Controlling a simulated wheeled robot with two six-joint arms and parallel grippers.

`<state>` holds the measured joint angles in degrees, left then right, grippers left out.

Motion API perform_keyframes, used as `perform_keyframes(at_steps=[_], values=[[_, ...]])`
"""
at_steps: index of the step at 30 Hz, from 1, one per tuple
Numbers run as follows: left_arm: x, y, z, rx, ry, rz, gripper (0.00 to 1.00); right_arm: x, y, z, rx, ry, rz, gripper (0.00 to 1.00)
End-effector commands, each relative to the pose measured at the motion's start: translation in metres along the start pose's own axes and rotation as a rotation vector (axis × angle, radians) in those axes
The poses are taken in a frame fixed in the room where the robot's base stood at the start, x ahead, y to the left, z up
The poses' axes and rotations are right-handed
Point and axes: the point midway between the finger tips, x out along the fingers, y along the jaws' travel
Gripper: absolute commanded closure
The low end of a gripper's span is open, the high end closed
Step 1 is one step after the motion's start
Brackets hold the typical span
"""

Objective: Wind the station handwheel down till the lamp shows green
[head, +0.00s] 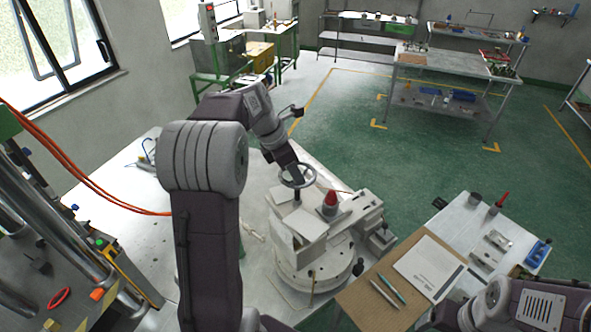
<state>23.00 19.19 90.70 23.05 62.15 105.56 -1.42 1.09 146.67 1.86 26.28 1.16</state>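The handwheel (299,177) is a grey ring on a dark upright shaft, on top of the pale station (300,232). A red-topped fitting (330,199) stands just right of the wheel; it may be the lamp, and no green shows on it. My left gripper (291,167) reaches down from the upper left to the wheel's far left rim. Its fingertips are small and partly hidden, so I cannot tell whether they grip the rim. My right arm enters at the bottom right corner, and its gripper does not show.
A side table with a brown mat (366,304), white sheet (428,265), pens and a blue holder (537,253) stands right of the station. A machine with metal columns and orange hoses (90,185) is at left.

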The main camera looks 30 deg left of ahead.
Motion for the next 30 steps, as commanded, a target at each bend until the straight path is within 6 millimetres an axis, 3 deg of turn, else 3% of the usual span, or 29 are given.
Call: perform_keyframes(at_steps=[7,8,11,12,22,30], values=[[0.003,0.000,0.000,0.000,0.000,0.000,0.68,0.000,0.000,0.000,0.000,0.000,0.000,0.18],[0.003,0.000,0.000,0.000,0.000,0.000,0.71,0.000,0.000,0.000,0.000,0.000,0.000,0.18],[0.003,0.000,0.000,-0.001,0.000,0.000,0.98,0.000,0.000,0.000,0.000,0.000,0.000,0.18],[0.003,0.000,0.000,-0.001,0.000,0.000,1.00,0.000,0.000,0.000,0.000,0.000,0.000,0.18],[0.001,0.001,0.000,0.037,0.001,-0.017,1.00,-0.007,0.000,-0.001,0.000,0.000,0.000,0.18],[-0.001,0.002,0.002,0.200,-0.001,-0.085,1.00,-0.027,-0.001,-0.003,0.000,0.000,0.000,0.18]])
